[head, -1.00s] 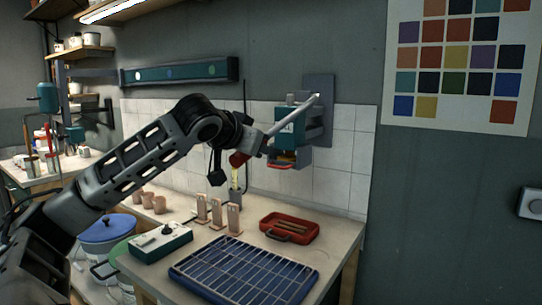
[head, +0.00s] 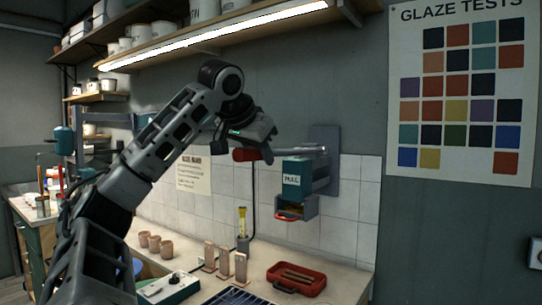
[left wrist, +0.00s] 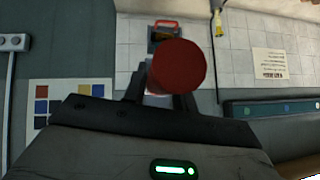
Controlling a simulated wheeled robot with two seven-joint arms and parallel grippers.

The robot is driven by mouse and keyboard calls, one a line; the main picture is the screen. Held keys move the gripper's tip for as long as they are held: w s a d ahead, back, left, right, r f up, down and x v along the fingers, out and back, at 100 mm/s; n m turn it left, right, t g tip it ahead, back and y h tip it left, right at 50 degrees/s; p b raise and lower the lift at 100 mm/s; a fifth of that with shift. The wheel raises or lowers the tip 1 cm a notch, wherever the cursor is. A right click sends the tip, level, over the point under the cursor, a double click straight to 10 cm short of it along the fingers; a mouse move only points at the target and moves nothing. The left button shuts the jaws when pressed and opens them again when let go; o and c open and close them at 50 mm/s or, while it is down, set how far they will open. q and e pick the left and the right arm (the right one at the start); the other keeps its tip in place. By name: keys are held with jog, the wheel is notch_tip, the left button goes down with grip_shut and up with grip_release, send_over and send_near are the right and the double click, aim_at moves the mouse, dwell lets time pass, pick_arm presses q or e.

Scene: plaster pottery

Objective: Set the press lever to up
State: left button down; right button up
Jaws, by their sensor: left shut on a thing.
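The press (head: 298,179) is a teal and grey box marked "PULL", fixed to a grey plate on the wall. Its lever has a grey rod (head: 306,151) and a red grip (head: 243,154) at the left end. The lever is about level, running left from its pivot. My left gripper (head: 266,153) is shut on the lever beside the red grip. In the left wrist view the red grip (left wrist: 180,67) fills the space before my left gripper (left wrist: 163,100) and hides part of the press. My right gripper is not in view.
A shelf with a lit strip (head: 215,35) hangs above my left arm. Below, the bench holds a red tray (head: 297,277), clay cups (head: 154,244) and a yellow-handled tool (head: 242,222) in a holder. The wall right of the press is clear up to the glaze chart (head: 460,95).

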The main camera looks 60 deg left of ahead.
pick_arm(q)
jog(key=shift+a+r, duration=0.1)
jog(key=shift+r, duration=0.35)
jog(key=c, duration=1.1)
grip_release()
jog(key=shift+f, duration=0.1)
jog(key=v, duration=1.6)
jog(key=shift+f+p, duration=0.1)
jog(key=shift+p, duration=0.25)
